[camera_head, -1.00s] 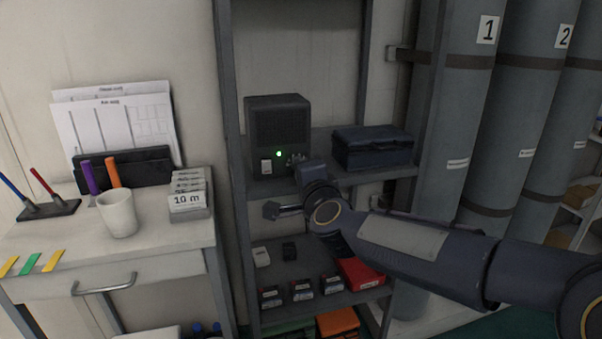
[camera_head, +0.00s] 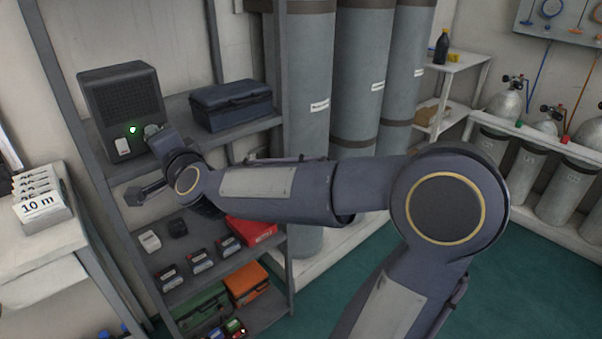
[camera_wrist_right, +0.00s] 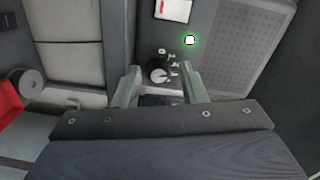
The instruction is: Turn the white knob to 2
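The dark box with a speaker grille (camera_head: 122,95) stands on the upper shelf, its green light lit. In the right wrist view a pale round knob (camera_wrist_right: 158,75) sits on its front (camera_wrist_right: 205,25), beside small switches or fittings (camera_wrist_right: 167,53). The knob's number marks are too small to read. My right gripper (camera_wrist_right: 161,80) is open, one finger on each side of the knob in the picture; I see clear gaps and cannot tell the depth. In the head view my right gripper (camera_head: 153,131) is at the box's lower right front and hides the knob. My left gripper is not in view.
A dark blue case (camera_head: 232,104) is right of the box on the same shelf. The shelf below holds a red box (camera_head: 250,231) and several small items. Shelf posts stand on both sides. Tall grey cylinders (camera_head: 305,90) stand at right.

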